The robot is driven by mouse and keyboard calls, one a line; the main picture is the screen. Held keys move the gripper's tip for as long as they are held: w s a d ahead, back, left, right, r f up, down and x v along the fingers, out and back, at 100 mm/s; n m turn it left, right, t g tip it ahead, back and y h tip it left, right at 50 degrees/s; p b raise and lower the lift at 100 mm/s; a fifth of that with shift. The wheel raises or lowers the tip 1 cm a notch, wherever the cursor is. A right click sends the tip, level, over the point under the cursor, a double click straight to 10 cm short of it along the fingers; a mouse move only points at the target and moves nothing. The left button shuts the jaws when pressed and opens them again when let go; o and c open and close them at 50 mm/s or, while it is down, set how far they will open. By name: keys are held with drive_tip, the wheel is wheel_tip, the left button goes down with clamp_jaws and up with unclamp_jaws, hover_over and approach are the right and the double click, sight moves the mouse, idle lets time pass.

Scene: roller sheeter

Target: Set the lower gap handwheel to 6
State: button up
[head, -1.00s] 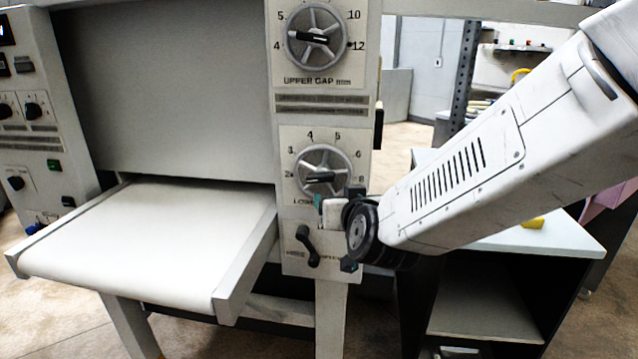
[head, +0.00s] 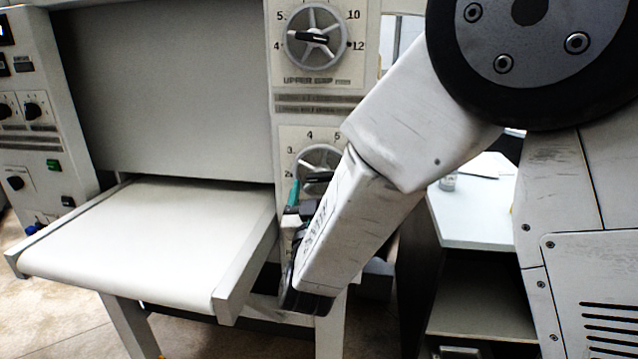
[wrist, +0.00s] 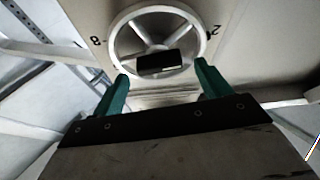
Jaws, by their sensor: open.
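The lower gap handwheel (head: 317,158) is a grey spoked wheel on the white panel of the sheeter. My arm hides its right side and the larger numbers in the head view; 2, 3, 4 and 5 still show. In the wrist view the handwheel (wrist: 158,28) appears with 8 at its left and 2 at its right, and a black grip lies across its lower half. My gripper (wrist: 160,78) is open and empty, its teal fingers spread either side of the grip near the rim. Contact cannot be told. The gripper (head: 295,199) also shows just below the wheel in the head view.
The upper gap handwheel (head: 315,37) is above on the same panel. The conveyor table (head: 150,235) juts out to the left. A side table (head: 475,215) stands to the right behind my arm. My arm covers the lower panel and its crank.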

sight(322, 173)
drive_tip(key=shift+x, duration=1)
drive_tip(key=c, duration=1)
